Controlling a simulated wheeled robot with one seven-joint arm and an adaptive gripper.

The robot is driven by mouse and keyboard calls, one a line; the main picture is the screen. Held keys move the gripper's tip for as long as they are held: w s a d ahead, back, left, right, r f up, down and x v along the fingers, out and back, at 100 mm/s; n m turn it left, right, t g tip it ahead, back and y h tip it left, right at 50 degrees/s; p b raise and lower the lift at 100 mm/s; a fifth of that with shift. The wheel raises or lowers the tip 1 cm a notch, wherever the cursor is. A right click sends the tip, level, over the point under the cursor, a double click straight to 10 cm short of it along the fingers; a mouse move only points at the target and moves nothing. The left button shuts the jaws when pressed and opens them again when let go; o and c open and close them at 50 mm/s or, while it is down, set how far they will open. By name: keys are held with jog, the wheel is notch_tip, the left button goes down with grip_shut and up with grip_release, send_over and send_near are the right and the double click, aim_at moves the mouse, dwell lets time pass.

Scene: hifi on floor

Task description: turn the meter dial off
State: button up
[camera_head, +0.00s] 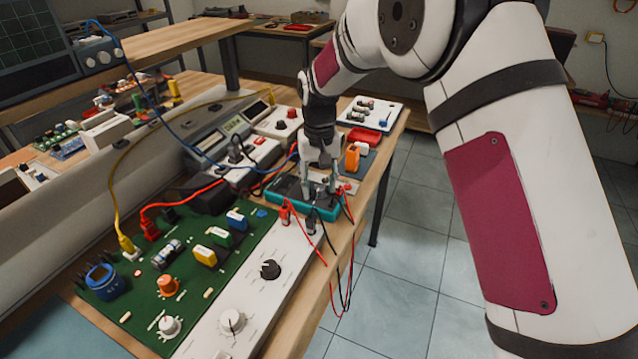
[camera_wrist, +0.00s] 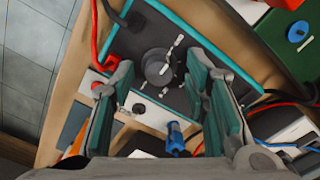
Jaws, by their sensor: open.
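The meter (camera_head: 322,211) is a dark box with a teal rim, lying on the bench near its right edge. In the wrist view the meter (camera_wrist: 200,28) fills the upper middle, with its round dark dial (camera_wrist: 157,66) and light marks around it. My gripper (camera_head: 319,190) points down over the meter. In the wrist view my gripper (camera_wrist: 153,82) is open, with one finger on each side of the dial and visible gaps between. The dial is hidden by the fingers in the head view. How high the fingertips are above the meter's face is unclear.
A green circuit board (camera_head: 190,262) and a white panel with knobs (camera_head: 262,300) lie nearer on the bench. Red and black leads (camera_head: 326,258) hang over the right edge. An orange bottle (camera_head: 352,158) and a white tray (camera_head: 370,112) stand behind. Tiled floor lies right.

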aim_at(319, 187)
notch_tip(319, 187, up, 12)
dwell(0.6)
jog(key=s+d+r+m+t+p, duration=0.1)
jog(key=s+d+r+t+p, duration=0.15)
jog(key=s+d+r, duration=1.3)
jog(key=s+d+m+t+p, duration=0.1)
jog(key=s+d, duration=0.3)
jog(key=s, duration=0.7)
jog(key=s+d+f+m+p, duration=0.1)
jog(key=s+d+p, duration=0.2)
jog(key=s, duration=0.8)
jog(key=shift+s+d+f+t, duration=0.25)
jog(key=shift+d+t, duration=0.1)
jog(key=shift+d, duration=0.85)
